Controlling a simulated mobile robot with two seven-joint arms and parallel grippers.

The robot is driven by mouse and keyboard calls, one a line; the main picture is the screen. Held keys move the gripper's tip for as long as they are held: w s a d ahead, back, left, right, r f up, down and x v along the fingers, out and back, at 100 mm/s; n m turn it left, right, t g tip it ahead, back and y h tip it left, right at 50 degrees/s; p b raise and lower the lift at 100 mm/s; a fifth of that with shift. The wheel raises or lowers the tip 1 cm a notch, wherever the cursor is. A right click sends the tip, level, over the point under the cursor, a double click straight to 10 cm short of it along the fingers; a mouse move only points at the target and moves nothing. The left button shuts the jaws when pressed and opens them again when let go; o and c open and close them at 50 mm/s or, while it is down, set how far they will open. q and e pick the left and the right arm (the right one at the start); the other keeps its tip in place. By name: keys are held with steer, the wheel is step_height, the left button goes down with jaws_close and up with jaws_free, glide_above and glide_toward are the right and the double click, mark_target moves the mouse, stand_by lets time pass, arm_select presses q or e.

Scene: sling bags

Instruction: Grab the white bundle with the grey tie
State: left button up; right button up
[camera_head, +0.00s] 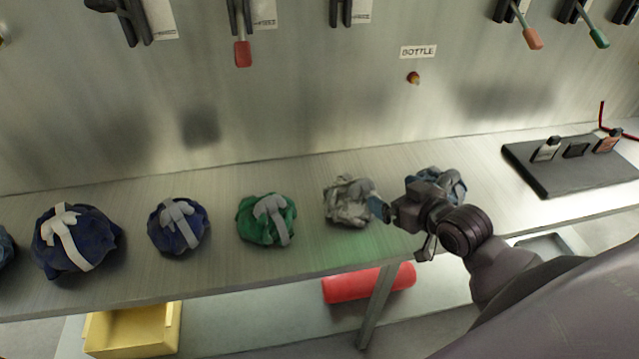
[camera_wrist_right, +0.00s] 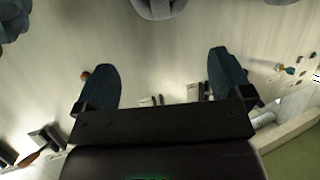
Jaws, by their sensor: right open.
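The white bundle (camera_head: 345,203) with a grey tie sits on the metal shelf (camera_head: 310,255), between the green bundle (camera_head: 262,222) and a blue bundle (camera_head: 455,187). My right gripper (camera_head: 398,228) is just right of the white bundle. It is open with nothing between its fingers, and one bluish fingertip appears close to the bundle's right side; I cannot tell whether they touch. In the right wrist view the open fingers (camera_wrist_right: 163,85) are spread apart. A pale grey rounded thing (camera_wrist_right: 158,7), cut off at the top edge, lies beyond them. My left gripper is not in view.
Two dark blue bundles (camera_head: 178,225) (camera_head: 76,240) sit farther left on the shelf. A black board (camera_head: 570,165) with small items lies at right. Below are a red roll (camera_head: 368,283) and a yellow bin (camera_head: 133,330). Tools hang on the back wall above.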

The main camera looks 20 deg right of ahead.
mark_target(359, 179)
steer(key=shift+a+p+x, duration=0.2)
steer(key=shift+p+x, duration=0.35)
steer(key=shift+x, duration=4.9)
steer(key=shift+f, duration=0.1)
steer(key=shift+c, duration=0.2)
steer(key=shift+s, duration=0.1)
steer(key=c, duration=1.7)
steer(key=shift+c, duration=0.2)
